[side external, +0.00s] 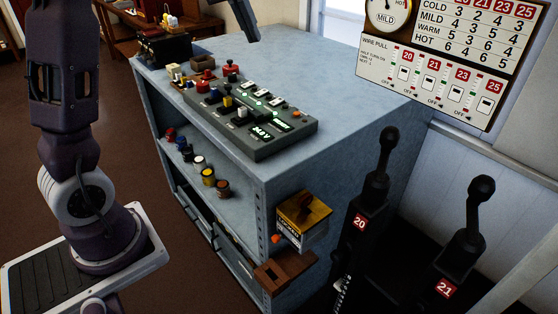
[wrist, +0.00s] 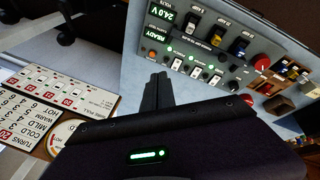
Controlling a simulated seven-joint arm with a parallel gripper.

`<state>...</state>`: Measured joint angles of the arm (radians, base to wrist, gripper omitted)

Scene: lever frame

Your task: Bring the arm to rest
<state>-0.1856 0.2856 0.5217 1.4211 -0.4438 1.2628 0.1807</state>
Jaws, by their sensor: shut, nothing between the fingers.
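My gripper (wrist: 157,90) shows in the wrist view as dark fingers held together, with nothing between them. A dark hand body with a lit green strip fills the lower part of that view. The fingertips appear in front of the control panel (wrist: 210,50); I cannot tell how far above it they are. In the side external view my arm stands at the left on its base plate, beside the blue-grey bench (side external: 330,75). A dark shape is cut off at the top edge there; I cannot tell whether it is my gripper.
The control panel (side external: 252,118) lies on the bench, with small coloured parts behind it. Black levers numbered 20 (side external: 378,180) and 21 (side external: 470,230) stand at the right. A wall chart (side external: 445,55) hangs above them. A yellow-topped box (side external: 303,215) is on the bench's near end.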

